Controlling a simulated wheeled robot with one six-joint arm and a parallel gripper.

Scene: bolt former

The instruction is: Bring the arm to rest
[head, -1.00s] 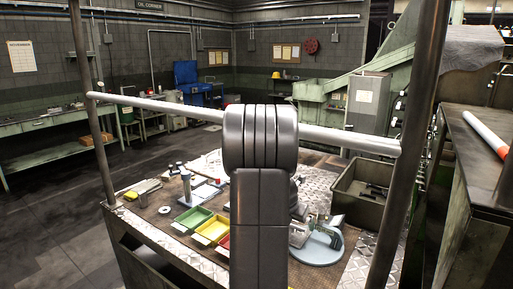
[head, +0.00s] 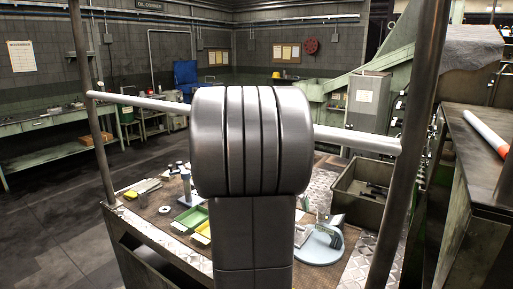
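My own arm rises in the middle of the head view, a grey link topped by a broad ribbed joint. It stands in front of the workbench (head: 160,240) and hides the bench's middle. My gripper does not show in this view, so its fingers and anything in them cannot be seen.
On the bench are green (head: 188,220) and yellow (head: 203,232) bins, a post-like tool (head: 186,188), a round pale plate (head: 318,246) and a dark crate (head: 362,195). A horizontal bar (head: 150,103) crosses between two uprights behind my arm joint. Open floor (head: 45,225) lies left.

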